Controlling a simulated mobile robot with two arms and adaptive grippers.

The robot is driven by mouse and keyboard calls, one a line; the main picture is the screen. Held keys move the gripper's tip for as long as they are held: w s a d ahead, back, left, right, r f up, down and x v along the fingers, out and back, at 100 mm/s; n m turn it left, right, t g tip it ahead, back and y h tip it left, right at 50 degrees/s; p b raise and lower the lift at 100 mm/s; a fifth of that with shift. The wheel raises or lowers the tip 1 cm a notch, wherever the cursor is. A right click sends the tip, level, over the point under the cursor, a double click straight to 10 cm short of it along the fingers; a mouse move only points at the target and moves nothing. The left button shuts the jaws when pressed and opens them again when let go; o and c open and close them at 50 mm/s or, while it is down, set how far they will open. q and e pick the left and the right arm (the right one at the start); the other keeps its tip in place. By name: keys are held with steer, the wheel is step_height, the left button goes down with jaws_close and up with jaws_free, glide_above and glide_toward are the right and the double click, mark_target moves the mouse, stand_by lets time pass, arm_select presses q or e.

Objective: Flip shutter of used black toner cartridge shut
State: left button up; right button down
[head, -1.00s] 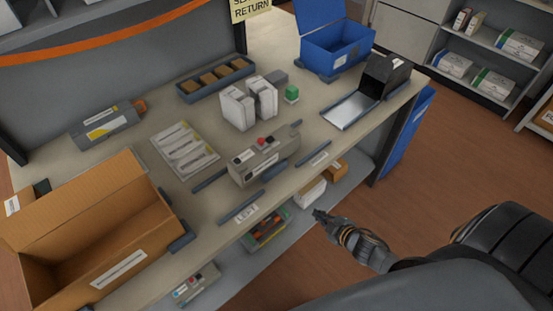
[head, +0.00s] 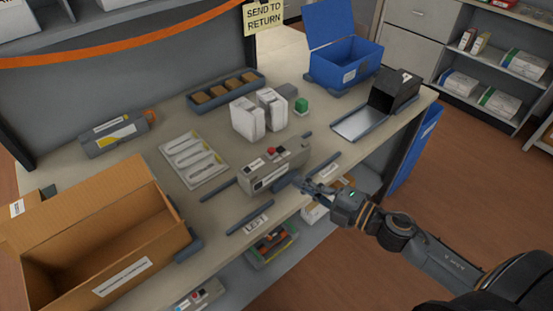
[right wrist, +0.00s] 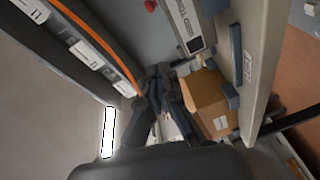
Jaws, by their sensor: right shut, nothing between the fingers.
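A grey toner cartridge (head: 265,172) with a red knob on top sits near the front edge of the bench. Its printed side also shows at the top of the right wrist view (right wrist: 186,24). A blue-grey flap (head: 284,181), which looks like its shutter, sticks out at the cartridge's lower front right. My right gripper (head: 306,187) is shut and empty, just right of this flap at the bench edge. I cannot tell whether it touches the flap. Its dark fingers (right wrist: 160,85) show in the wrist view. My left gripper is not in view.
Blue-grey rails (head: 250,219) lie along the bench front. A black box with a metal plate (head: 362,122) and a blue bin (head: 345,65) are right. A lower shelf holds a crate (head: 272,248).

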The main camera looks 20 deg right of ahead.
mark_target(276, 165)
steer(key=shift+w, duration=0.1)
steer(key=w+a+p, duration=0.1)
steer(key=w, duration=0.2)
steer(key=w+a+f+p, duration=0.1)
steer(key=w, duration=0.3)
steer(key=w+a, duration=0.1)
steer(key=w, duration=0.2)
steer(key=shift+w+a+f+p, duration=0.15)
steer(key=shift+w+a+p, duration=0.1)
steer(key=shift+p, duration=0.15)
steer(key=shift+w+d, duration=0.3)
steer(key=shift+d, duration=0.05)
